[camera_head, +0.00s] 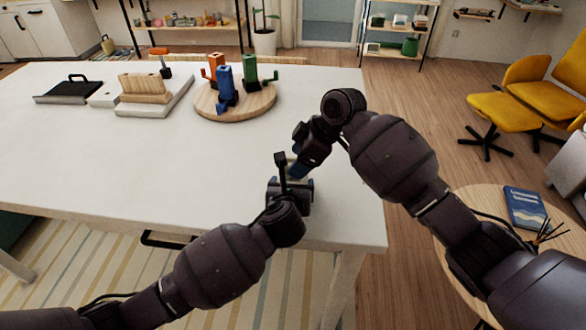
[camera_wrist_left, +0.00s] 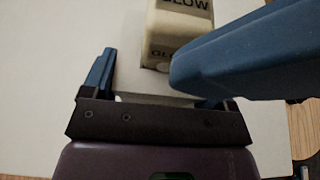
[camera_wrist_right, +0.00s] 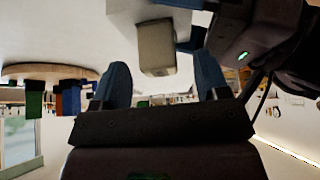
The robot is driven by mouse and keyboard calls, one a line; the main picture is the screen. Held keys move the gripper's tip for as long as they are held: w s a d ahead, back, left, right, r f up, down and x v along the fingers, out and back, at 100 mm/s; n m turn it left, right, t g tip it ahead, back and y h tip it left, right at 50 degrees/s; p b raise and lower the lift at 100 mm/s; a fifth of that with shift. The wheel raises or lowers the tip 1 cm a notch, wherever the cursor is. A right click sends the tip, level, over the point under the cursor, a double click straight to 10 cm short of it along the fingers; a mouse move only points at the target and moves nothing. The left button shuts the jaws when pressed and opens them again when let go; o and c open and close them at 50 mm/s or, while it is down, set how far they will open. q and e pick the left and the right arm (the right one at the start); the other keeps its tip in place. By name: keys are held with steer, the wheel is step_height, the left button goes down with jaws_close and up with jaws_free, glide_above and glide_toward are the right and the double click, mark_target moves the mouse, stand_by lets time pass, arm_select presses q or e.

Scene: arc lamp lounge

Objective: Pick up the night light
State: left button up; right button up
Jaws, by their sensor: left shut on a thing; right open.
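The night light (camera_wrist_left: 178,28) is a cream block with "GLOW" lettering. In the left wrist view it stands on a pale base (camera_wrist_left: 140,82) between my left fingers. My left gripper (camera_wrist_left: 158,90) is shut on it; in the head view this gripper (camera_head: 292,182) is over the table's near right corner. My right gripper (camera_wrist_right: 160,85) is open and empty, just beyond the left one in the head view (camera_head: 298,165). In the right wrist view the cream block (camera_wrist_right: 155,45) lies ahead of its open fingers. In the head view the night light is hidden by my grippers.
The white table (camera_head: 120,165) is clear in front. Towards its back are a round wooden board (camera_head: 205,108) with orange, blue and green figures, a pale stand (camera_head: 150,108) with a wooden piece, and a dark tray (camera_head: 68,95). A side table (camera_head: 475,205) holds a blue book (camera_head: 525,207).

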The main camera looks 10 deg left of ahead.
steer(key=shift+x, duration=1.55)
steer(key=c, duration=1.1)
step_height(320, 180, up, 10)
steer(key=shift+r, duration=0.1)
arm_select(q)
steer(key=o, duration=1)
steer(key=shift+o, duration=0.2)
steer(key=v, duration=1.2)
